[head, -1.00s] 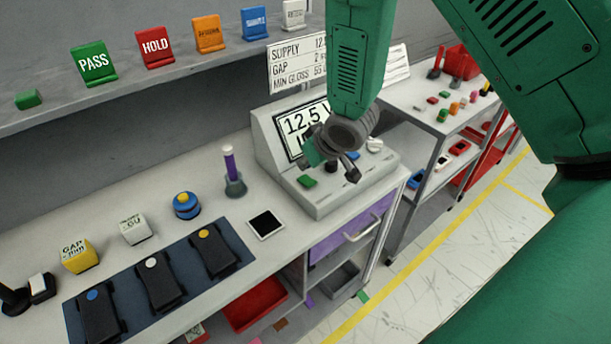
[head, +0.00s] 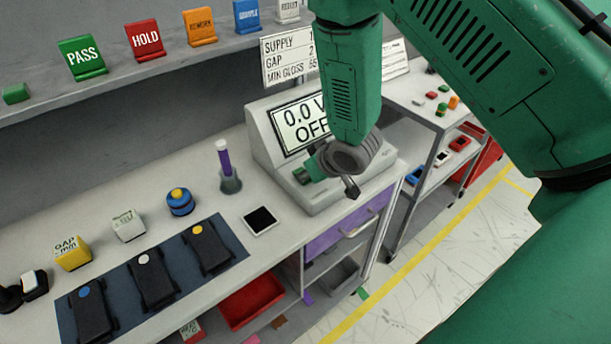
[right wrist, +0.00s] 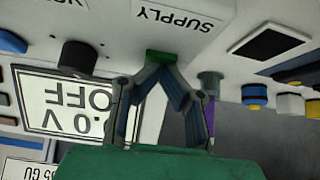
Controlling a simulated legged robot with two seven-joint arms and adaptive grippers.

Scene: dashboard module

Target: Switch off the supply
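The supply unit (head: 262,135) stands on the bench, and its screen (head: 302,122) reads "0.0 V" and "OFF". The screen shows upside down in the right wrist view (right wrist: 75,103). A green button (right wrist: 161,57) sits on the unit's sloped front beside the "SUPPLY" label (right wrist: 174,18). My right gripper (right wrist: 161,70) has its fingertips drawn together at the green button, seeming to touch it. In the head view my right gripper (head: 312,172) is over the unit's front, hiding part of the controls. My left gripper is not in view.
A black knob (right wrist: 78,57) is beside the green button. A dark mat (head: 230,242) carries several black parts. A shelf with coloured signs runs behind.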

